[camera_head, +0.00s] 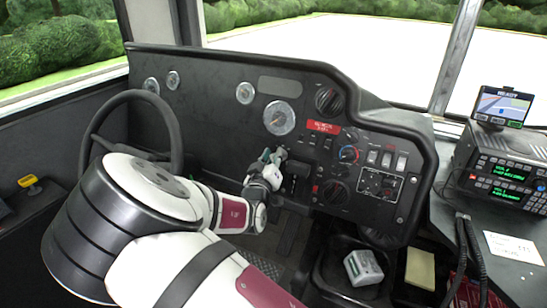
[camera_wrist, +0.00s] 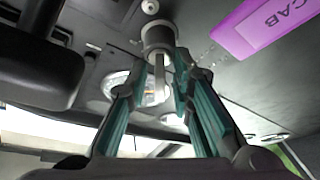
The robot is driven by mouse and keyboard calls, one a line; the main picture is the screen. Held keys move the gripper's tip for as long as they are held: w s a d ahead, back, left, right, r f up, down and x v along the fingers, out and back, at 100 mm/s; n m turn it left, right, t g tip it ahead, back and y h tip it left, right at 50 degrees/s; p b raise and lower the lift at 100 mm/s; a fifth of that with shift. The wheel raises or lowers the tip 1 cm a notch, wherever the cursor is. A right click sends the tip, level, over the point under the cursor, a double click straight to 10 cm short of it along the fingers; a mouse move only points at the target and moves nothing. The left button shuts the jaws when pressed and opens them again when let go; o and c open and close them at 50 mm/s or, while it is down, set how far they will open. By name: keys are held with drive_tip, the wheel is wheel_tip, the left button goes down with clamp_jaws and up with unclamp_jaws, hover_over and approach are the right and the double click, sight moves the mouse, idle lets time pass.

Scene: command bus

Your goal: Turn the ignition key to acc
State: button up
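The ignition switch (camera_wrist: 158,36) is a grey round barrel in the wrist view. A thin grey key-like piece (camera_wrist: 159,74) hangs from it. My gripper (camera_wrist: 160,72) has teal-padded fingers on either side of this piece, with a visible gap on the left; contact on the right is hard to judge. The fingertips reach close to the barrel. In the head view my gripper (camera_head: 271,157) is at the dashboard (camera_head: 215,80), just below the large gauge, and hides the ignition there. The key's turned position cannot be read.
Right of my gripper are switches, knobs and a red label (camera_head: 322,127). A radio unit (camera_head: 500,165) and small screen (camera_head: 501,106) stand at the far right. A purple CAB label (camera_wrist: 268,22) is near the switch.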

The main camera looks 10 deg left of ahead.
clamp_jaws()
drive_tip(key=shift+d+m, duration=0.1)
drive_tip(key=shift+m, duration=0.2)
drive_tip(key=m+h+b, duration=0.1)
drive_tip(key=m+h, duration=0.1)
drive_tip(key=m, duration=0.1)
drive_tip(key=shift+d+m+h+b, duration=0.2)
drive_tip(key=shift+m+h+b, duration=0.95)
drive_tip(key=shift+m, duration=1.45)
drive_tip(key=shift+h, duration=0.35)
drive_tip(key=shift+o, duration=1.9)
unclamp_jaws()
drive_tip(key=shift+s, duration=0.1)
